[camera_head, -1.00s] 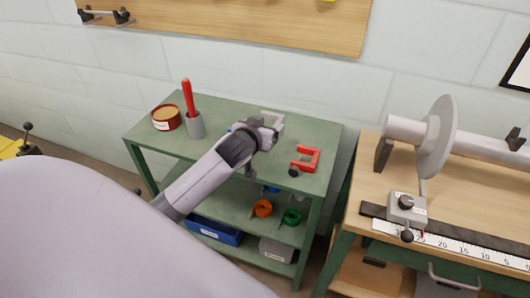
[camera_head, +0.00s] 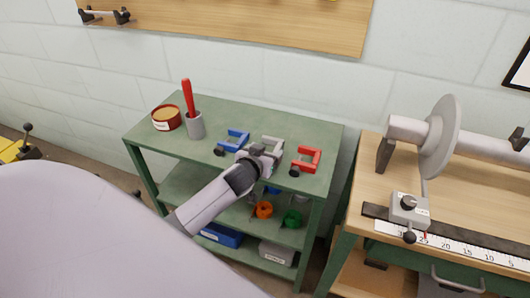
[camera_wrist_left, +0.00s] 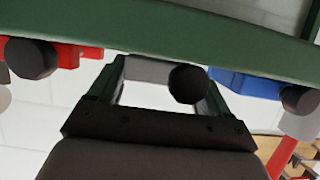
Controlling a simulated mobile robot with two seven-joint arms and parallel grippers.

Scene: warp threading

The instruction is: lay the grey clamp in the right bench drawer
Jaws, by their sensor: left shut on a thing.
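The grey clamp (camera_head: 273,143) is on the green side table's top, or just above it, between a blue clamp and a red clamp. My left gripper (camera_head: 262,154) is shut on it near the table's front edge. In the left wrist view the clamp (camera_wrist_left: 148,70) with its dark round knob sits between the two fingers of my left gripper (camera_wrist_left: 158,88). My right gripper is out of view.
A blue clamp (camera_head: 236,141) and a red clamp (camera_head: 308,159) flank the grey one closely. A grey cup with a red-handled tool (camera_head: 195,124) and a round tin (camera_head: 166,118) stand farther left. A lathe-like machine (camera_head: 438,140) occupies the workbench.

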